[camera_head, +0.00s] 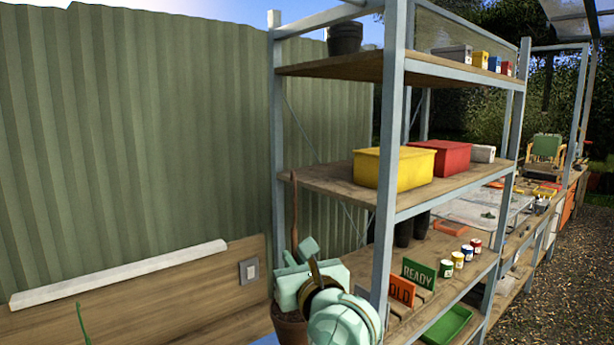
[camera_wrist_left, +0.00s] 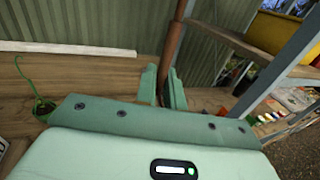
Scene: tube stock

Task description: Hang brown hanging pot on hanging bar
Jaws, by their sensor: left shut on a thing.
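The brown hanging pot (camera_head: 288,325) shows partly below my left gripper (camera_head: 299,257) in the head view. Its long brown hanger (camera_head: 294,215) rises upright between the fingers. In the left wrist view, the fingers (camera_wrist_left: 163,88) are closed around the brown hanger (camera_wrist_left: 176,42), which runs up out of the top of the picture. The pot's body is mostly hidden behind my gripper and wrist. I cannot make out the hanging bar for certain in either view. My right gripper is not in view.
A metal-framed shelf (camera_head: 391,165) stands close right of my left gripper, with yellow (camera_head: 394,168) and red (camera_head: 440,158) boxes. A dark pot (camera_head: 345,38) sits on its top board. A pale batten (camera_head: 120,272) lies along the wooden panel at left.

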